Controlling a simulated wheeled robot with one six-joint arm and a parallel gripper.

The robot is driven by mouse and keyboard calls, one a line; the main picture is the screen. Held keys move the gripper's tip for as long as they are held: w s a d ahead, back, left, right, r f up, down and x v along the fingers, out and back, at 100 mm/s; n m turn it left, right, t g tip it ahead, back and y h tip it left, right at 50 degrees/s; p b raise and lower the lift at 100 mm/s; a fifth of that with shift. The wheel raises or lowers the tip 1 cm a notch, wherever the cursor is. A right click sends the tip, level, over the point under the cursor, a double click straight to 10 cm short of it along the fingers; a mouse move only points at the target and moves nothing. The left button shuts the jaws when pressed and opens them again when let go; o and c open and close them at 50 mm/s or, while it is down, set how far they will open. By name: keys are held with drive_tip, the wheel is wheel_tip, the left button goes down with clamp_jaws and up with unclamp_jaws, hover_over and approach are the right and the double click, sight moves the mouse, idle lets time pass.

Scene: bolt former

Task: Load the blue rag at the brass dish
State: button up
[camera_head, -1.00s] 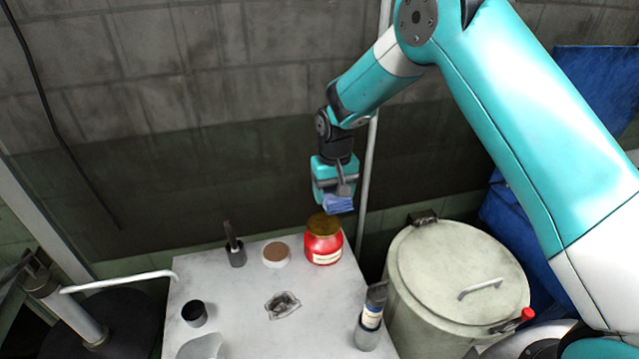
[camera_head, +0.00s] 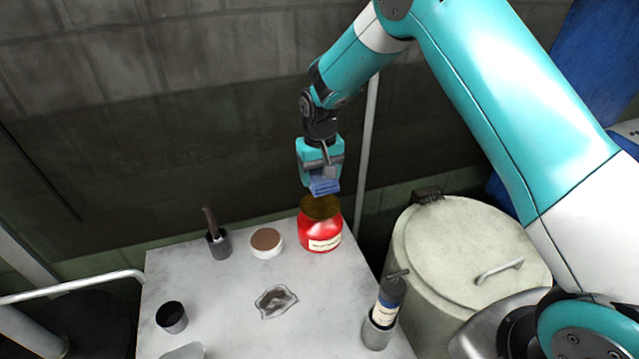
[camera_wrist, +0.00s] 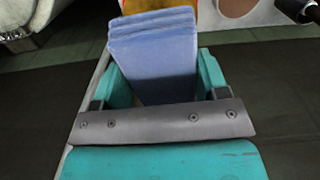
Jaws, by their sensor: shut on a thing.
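My gripper (camera_head: 321,174) is shut on the folded blue rag (camera_head: 325,187), which hangs below it over the back of the table. In the wrist view the rag (camera_wrist: 155,60) shows as a layered pad between the two teal fingers (camera_wrist: 163,85). Just under the rag is a brass-coloured round top (camera_head: 321,207) on a red jar (camera_head: 319,234). It is the only brass-coloured thing I see; I cannot tell whether it is a dish or a lid. A small gap seems to separate rag and top in the head view.
The pale table (camera_head: 215,290) also holds a dark cup with a handled tool (camera_head: 218,243), a white brown-topped tub (camera_head: 267,243), a clear crumpled item (camera_head: 275,301), a dark cup (camera_head: 172,317) and a bottle in a holder (camera_head: 387,300). A lidded drum (camera_head: 470,250) stands right.

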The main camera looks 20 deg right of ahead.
sight(320, 204)
drive_tip(key=shift+f+b, duration=2)
drive_tip(key=shift+f, duration=1.3)
drive_tip(key=shift+f+b, duration=0.6)
drive_tip(key=shift+f, duration=0.35)
drive_tip(key=shift+r+p, duration=2.4)
drive_tip(key=shift+r, duration=1.15)
